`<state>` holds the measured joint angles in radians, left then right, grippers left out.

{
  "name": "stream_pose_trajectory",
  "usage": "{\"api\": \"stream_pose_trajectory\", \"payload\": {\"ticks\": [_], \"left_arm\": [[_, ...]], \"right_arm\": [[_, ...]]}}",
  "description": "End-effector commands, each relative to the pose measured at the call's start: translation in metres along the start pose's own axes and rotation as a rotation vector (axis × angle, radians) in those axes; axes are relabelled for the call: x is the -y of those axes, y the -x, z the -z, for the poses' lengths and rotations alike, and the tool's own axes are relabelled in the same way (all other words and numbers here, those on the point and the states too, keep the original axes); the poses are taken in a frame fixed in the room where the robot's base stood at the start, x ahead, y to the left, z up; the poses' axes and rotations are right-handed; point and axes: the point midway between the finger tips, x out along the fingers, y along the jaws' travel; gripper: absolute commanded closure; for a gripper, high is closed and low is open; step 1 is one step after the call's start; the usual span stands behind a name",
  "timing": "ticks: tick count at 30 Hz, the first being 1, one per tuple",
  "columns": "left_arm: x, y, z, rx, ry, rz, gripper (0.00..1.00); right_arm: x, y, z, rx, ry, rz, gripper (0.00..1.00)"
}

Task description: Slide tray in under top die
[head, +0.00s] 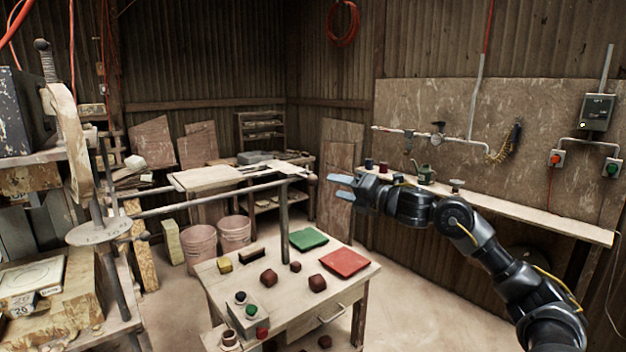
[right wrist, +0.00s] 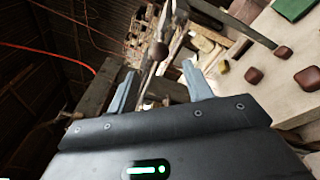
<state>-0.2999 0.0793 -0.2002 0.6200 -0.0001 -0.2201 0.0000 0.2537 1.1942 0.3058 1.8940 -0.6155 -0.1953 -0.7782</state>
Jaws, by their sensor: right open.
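My right gripper (head: 343,188) is open and empty, its two pale blue fingers pointing left at a dark ball (head: 311,178). The ball ends a long horizontal bar (head: 215,197) from the press at the left. In the right wrist view the ball (right wrist: 159,51) shows ahead of the open fingers (right wrist: 160,76), apart from them. A handle (head: 284,212) hangs from the bar near the ball. The press has an upright screw (head: 46,62) and a round plate (head: 98,232). I cannot clearly make out the tray or the top die. My left gripper is out of view.
A wooden table (head: 290,270) stands below the bar, with a green tile (head: 308,239), a red tile (head: 345,262), several brown blocks and a button box (head: 247,313). Two pink buckets (head: 200,245) stand behind it. A narrow shelf (head: 500,207) runs along the right wall.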

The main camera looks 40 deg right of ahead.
Motion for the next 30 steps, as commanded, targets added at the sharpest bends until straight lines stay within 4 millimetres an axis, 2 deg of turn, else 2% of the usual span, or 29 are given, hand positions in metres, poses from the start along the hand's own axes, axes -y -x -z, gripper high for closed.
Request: {"api": "stream_pose_trajectory", "payload": {"ticks": [1,9,15,21,30], "left_arm": [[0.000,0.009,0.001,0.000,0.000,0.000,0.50],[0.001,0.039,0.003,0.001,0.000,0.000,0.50],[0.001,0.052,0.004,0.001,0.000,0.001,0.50],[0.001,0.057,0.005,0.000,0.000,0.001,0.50],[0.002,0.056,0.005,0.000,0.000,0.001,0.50]], "right_arm": [[-0.005,-0.006,-0.004,0.002,-0.004,-0.002,0.49],[-0.007,-0.053,-0.004,0.001,-0.008,-0.003,0.49],[-0.004,-0.084,-0.002,0.001,-0.006,-0.001,0.49],[-0.001,-0.097,0.000,-0.001,-0.002,-0.001,0.49],[0.000,-0.098,0.001,-0.001,-0.001,0.000,0.51]]}}
